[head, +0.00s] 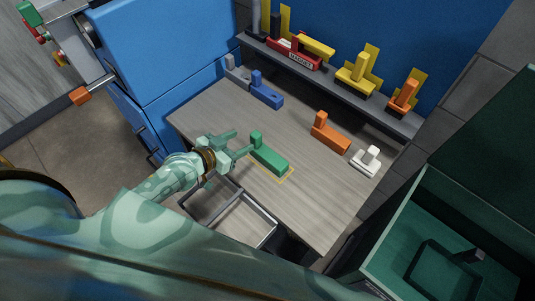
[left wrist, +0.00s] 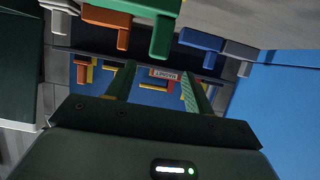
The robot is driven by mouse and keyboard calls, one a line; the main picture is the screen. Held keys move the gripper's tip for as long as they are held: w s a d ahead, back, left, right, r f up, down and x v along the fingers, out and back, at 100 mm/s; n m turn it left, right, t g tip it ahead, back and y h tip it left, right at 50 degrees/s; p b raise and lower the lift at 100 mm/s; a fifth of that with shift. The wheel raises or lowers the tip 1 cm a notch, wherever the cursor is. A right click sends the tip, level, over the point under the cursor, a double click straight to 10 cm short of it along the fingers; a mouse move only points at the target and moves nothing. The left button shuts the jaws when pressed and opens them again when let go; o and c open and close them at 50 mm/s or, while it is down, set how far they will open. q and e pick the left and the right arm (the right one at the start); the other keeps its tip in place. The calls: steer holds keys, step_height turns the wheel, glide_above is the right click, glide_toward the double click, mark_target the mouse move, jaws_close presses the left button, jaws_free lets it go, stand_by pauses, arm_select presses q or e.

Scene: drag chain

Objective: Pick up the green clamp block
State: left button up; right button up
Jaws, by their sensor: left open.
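The green clamp block (head: 270,160) lies on the wooden tabletop, with an upright post at its far-left end. A thin yellow outline shows on the table around its near side. My left gripper (head: 243,143) is open just left of the block's post, and nothing is between its fingers. In the left wrist view, which looks upside down, the green clamp block (left wrist: 163,32) shows above and just beyond the fingertips of my left gripper (left wrist: 157,70). Whether a finger touches the post cannot be told. My right gripper is not in view.
Blue (head: 266,93), orange (head: 330,134) and white (head: 366,160) blocks stand on the table (head: 300,205). A rear shelf (head: 335,84) holds red, yellow and orange pieces. An open-topped frame (head: 240,221) is at the near edge; a green bin (head: 405,230) is at right.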

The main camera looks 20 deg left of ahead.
mark_target(254, 134)
arm_select(q)
steer(key=x, duration=0.3)
steer(key=shift+w+d+f, duration=0.1)
steer(key=shift+w+f, duration=0.1)
steer(key=shift+w, duration=0.1)
steer(key=b+x, duration=0.1)
steer(key=x, duration=0.4)
steer(key=shift+w+d, duration=0.3)
steer(key=shift+w, duration=0.05)
steer(key=shift+s, duration=0.1)
steer(key=shift+c, duration=0.3)
jaws_close()
